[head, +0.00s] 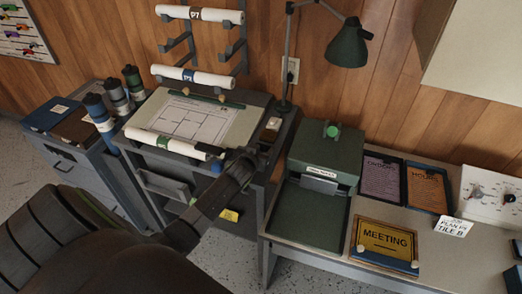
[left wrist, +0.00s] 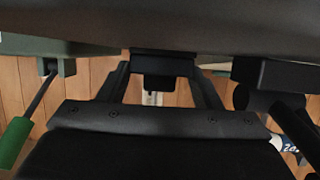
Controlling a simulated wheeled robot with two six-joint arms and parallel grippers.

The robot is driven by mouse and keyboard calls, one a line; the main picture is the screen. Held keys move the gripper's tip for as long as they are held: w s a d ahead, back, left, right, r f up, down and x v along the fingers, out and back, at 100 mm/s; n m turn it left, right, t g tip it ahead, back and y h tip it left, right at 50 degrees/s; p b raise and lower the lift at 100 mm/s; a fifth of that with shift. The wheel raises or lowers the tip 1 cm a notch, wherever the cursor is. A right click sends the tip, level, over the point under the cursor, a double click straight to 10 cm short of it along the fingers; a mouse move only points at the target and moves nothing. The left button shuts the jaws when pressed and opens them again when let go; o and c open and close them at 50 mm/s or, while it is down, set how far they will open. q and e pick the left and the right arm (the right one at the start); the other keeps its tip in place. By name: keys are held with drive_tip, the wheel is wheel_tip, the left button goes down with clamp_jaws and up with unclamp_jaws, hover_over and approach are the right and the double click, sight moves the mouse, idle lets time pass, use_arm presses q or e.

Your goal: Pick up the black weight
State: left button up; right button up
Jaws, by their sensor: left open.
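A dark block that looks like the black weight (left wrist: 160,69) shows in the left wrist view, between the two fingers of my left gripper (left wrist: 160,88). A gap shows on each side of it. In the head view my left gripper (head: 251,156) reaches over the right edge of the plan desk. Dark shapes at its tip blend together there, so I cannot clearly separate the weight from the fingers. The left gripper is open. My right gripper is not in view.
The plan desk (head: 240,128) holds a drawing sheet (head: 195,118) and a paper roll (head: 165,143). A lamp (head: 347,45) rises behind. A green press (head: 325,158) stands close on the right, beside a MEETING sign (head: 386,240). Dark bottles (head: 97,112) stand at left.

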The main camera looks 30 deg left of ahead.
use_arm(q)
drive_tip(key=c, duration=0.9)
drive_tip(key=shift+r, duration=0.1)
